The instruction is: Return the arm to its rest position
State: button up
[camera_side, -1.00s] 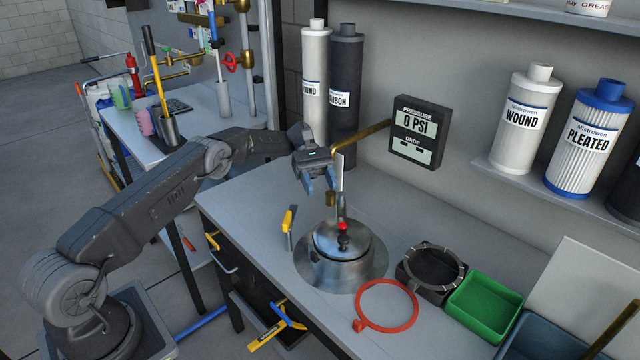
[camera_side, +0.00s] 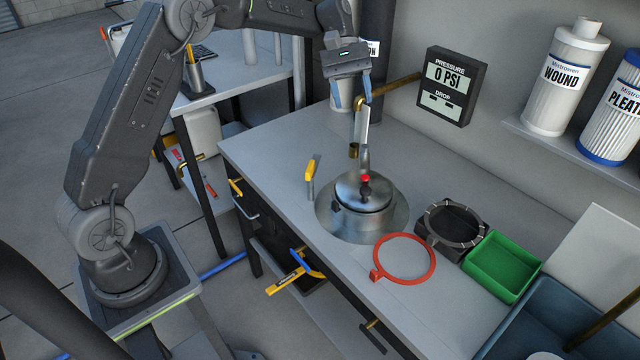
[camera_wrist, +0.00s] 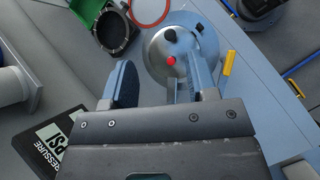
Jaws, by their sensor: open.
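My gripper (camera_side: 352,98) is raised above the back of the bench, near the brass pipe, with its fingers pointing down. In the wrist view my gripper (camera_wrist: 165,85) shows its two fingers apart with nothing held between them. The steel housing (camera_side: 362,205) with a red knob on its lid stands on the bench, below and in front of my gripper. It also shows in the wrist view (camera_wrist: 160,50), beyond the fingertips. My arm is bent upward from its base at the left.
The pressure gauge (camera_side: 451,87) reads 0 PSI on the wall, right of my gripper. A brass pipe (camera_side: 398,83) passes close by it. A yellow-handled tool (camera_side: 312,172), red ring (camera_side: 404,258), black ring holder (camera_side: 453,225) and green tray (camera_side: 501,266) are on the bench.

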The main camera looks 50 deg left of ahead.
jog(key=s+d+r+m+t+y, duration=0.2)
jog(key=s+r, duration=0.2)
jog(key=s, duration=0.4)
jog(key=s+d+r+m+t+y, duration=0.2)
jog(key=s+r+m+y, duration=0.15)
jog(key=s, duration=0.45)
jog(key=s+f+m+t+y, duration=0.2)
jog(key=s+f+m+t, duration=0.2)
jog(key=s, duration=0.9)
jog(key=shift+s, duration=0.2)
